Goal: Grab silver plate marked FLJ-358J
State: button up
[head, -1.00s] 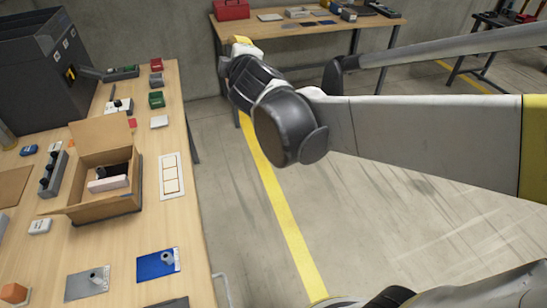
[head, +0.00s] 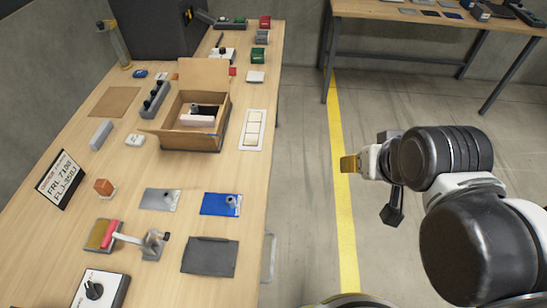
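A silver-grey plate (head: 152,203) with a small upright metal knob and a pale label lies flat on the wooden table, left of a similar blue plate (head: 215,208). Its label is too small to read.
An open cardboard box (head: 190,140) with items inside stands behind the plates. A dark flat plate (head: 210,256), a stamp-like tool (head: 152,243) and an orange block (head: 104,187) lie nearby. A second table (head: 425,14) is at the back right.

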aim_at(153, 199)
jog(key=u, duration=1.65)
jog(key=l+u, duration=0.45)
jog(key=k+l+u, duration=0.15)
jog(key=l+u, duration=0.3)
jog(key=k+l+u, duration=0.15)
jog(key=l+u, duration=0.25)
jog(key=k+l+u, duration=0.25)
jog(key=u, duration=0.2)
jog(key=k+l+u, duration=0.25)
jog(key=u, duration=0.2)
